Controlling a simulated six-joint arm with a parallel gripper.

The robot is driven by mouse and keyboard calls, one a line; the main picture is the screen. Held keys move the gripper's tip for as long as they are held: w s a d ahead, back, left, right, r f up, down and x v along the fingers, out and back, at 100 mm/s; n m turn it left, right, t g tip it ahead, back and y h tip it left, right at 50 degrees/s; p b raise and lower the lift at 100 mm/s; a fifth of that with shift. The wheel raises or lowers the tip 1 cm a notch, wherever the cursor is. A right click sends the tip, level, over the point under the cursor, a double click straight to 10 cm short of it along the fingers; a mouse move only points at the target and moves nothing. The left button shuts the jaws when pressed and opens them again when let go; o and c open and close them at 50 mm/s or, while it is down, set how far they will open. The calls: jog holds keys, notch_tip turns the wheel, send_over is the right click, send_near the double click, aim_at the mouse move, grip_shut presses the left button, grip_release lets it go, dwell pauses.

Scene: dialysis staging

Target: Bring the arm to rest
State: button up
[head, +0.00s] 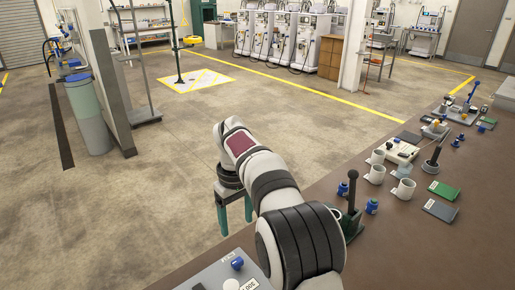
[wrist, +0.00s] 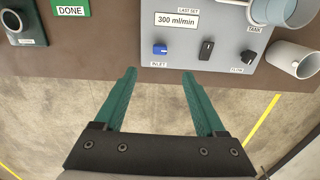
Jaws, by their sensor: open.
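My gripper (head: 236,225) hangs fingers down past the left edge of the brown bench, over the concrete floor. In the wrist view its two green fingers (wrist: 159,76) are spread apart with nothing between them. The fingertips show just below a grey control panel (wrist: 222,62) in that picture, and I see no contact with it. My arm reaches forward across the near left part of the bench and hides some of the bench edge.
The bench (head: 300,205) holds white mugs (head: 403,191), blue knobs, a black lever (head: 352,190) and green plates (head: 444,190). The panel has a blue inlet knob (wrist: 160,49). A green DONE label (wrist: 70,8) lies nearby.

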jog(key=s+d+r+m, duration=0.5)
jog(key=s+d+r, duration=0.1)
jog(key=s+d, duration=0.25)
jog(key=s+d+f+m, duration=0.1)
jog(key=s+d+m, duration=0.1)
jog(key=s, duration=0.6)
jog(key=s+d+f+m+y, duration=0.1)
jog(key=s+d+f+m, duration=0.1)
jog(key=s, duration=0.6)
jog(key=s+d+f+m, duration=0.2)
jog(key=s+m, duration=0.3)
jog(key=s, duration=0.3)
jog(key=shift+s+d+f+y, duration=0.2)
jog(key=shift+d+y, duration=0.2)
jog(key=shift+d, duration=0.35)
